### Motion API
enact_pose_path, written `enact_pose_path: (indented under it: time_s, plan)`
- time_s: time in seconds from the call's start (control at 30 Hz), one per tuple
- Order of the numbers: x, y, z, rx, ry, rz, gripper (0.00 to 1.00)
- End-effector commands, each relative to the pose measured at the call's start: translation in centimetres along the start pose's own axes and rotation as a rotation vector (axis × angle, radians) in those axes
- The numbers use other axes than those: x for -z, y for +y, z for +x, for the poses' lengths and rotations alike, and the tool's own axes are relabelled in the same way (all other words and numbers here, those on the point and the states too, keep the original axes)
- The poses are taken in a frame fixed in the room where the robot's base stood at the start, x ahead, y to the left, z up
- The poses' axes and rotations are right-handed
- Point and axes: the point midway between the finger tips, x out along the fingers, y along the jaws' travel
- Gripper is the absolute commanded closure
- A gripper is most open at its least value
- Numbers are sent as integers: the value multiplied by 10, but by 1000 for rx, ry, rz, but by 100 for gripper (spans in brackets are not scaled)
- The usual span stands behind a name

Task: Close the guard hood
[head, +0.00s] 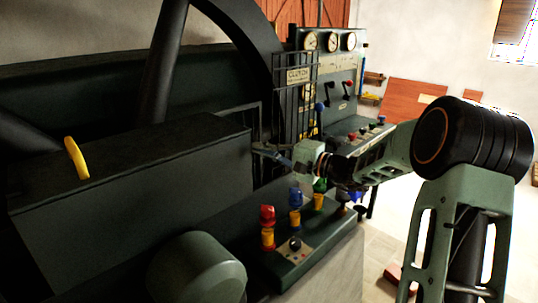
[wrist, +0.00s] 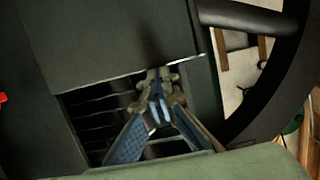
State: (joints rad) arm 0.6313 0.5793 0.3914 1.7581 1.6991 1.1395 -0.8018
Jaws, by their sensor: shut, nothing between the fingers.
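The guard hood appears to be the long dark green box (head: 130,195) at left in the head view, with a yellow handle (head: 76,158) on its far left part. My gripper (head: 258,149) is at the box's right end, in front of a dark frame. In the wrist view my gripper (wrist: 160,78) is shut and empty. Its tips are at the edge of a dark panel (wrist: 110,40), probably the hood. I cannot tell whether they touch it. Below that edge an opening shows several thin bars (wrist: 95,115).
A large dark wheel (head: 245,25) rises behind the box. A console with several coloured knobs (head: 296,198) lies below my arm. A gauge panel (head: 330,60) with levers stands beyond a black grille (head: 298,105). Open floor lies at right.

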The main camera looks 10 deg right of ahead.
Motion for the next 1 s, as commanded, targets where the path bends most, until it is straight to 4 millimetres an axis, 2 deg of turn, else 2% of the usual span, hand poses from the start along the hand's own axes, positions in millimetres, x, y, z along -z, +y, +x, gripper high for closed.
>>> enact_pose_path:
  time_s: [0.03, 0.2, 0.4, 0.6, 1.0]
  plan:
    - [-11, 5, 3, 0, -5, -2, 100]
    - [-38, 5, 10, 0, -5, -3, 100]
    - [-59, 2, 15, 1, -4, -2, 100]
    - [-67, 0, 17, 1, -3, -1, 100]
    - [-71, 0, 19, 1, -11, 0, 100]
